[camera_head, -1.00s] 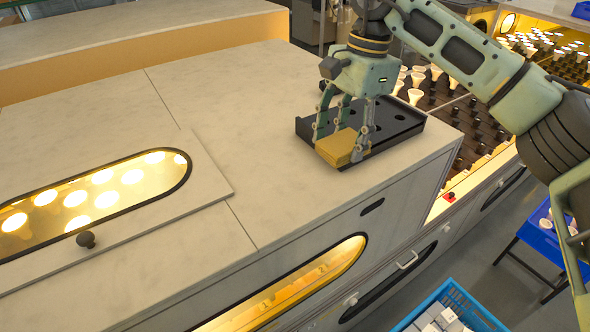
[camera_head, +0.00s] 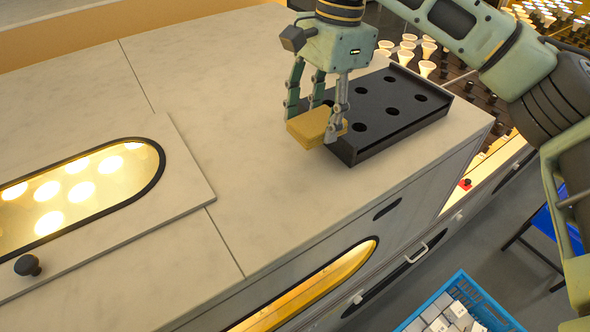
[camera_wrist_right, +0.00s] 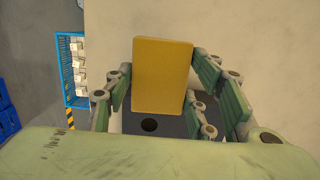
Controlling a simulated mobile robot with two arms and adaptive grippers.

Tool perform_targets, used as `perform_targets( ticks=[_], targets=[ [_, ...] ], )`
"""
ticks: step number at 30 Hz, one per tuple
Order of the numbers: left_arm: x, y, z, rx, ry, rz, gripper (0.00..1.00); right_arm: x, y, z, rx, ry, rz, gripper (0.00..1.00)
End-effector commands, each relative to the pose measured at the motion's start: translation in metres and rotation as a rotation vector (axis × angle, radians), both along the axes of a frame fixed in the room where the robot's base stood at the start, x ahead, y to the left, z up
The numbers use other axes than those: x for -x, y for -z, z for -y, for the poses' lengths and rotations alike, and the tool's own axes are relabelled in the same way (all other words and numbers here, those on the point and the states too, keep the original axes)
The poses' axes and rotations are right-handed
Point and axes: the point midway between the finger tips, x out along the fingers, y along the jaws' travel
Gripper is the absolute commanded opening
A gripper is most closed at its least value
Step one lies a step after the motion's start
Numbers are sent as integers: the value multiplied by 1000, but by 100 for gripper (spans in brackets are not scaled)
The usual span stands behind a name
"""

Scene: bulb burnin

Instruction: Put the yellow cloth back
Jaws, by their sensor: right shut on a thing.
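The yellow cloth (camera_head: 311,126) is a folded, flat yellow block held in the fingers of my right gripper (camera_head: 318,122). It is at the left end of a black tray with round holes (camera_head: 408,112). In the right wrist view the cloth (camera_wrist_right: 162,76) stands between the fingers of my right gripper (camera_wrist_right: 165,95), with part of the tray (camera_wrist_right: 150,125) below it. I cannot tell whether the cloth touches the counter or the tray. My left gripper is not in view.
The pale counter (camera_head: 250,190) is clear left of the tray. A lid with a lit oval window (camera_head: 75,190) and a black knob (camera_head: 28,265) lies at left. White bulbs (camera_head: 427,68) stand in a rack behind the tray. A blue crate of white boxes (camera_head: 455,310) is below the counter.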

Motion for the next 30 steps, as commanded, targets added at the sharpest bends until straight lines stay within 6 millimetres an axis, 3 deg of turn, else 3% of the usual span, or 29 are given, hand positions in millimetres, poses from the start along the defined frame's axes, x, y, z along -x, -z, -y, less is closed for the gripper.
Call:
perform_targets(
  ticks=[1,3,9,13,17,21,30],
  targets=[
    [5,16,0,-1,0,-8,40,8,14,-10,1,-6,3,26],
    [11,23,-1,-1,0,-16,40,17,22,-20,-1,-4,3,26],
    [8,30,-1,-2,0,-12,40,31,30,-37,-1,0,1,26],
    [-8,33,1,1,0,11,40,33,37,-39,0,2,1,26],
    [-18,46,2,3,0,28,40,32,58,-39,0,2,1,26],
    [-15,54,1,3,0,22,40,32,72,-38,0,2,2,26],
    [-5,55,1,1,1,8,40,32,72,-38,0,2,2,26]
  ],
)
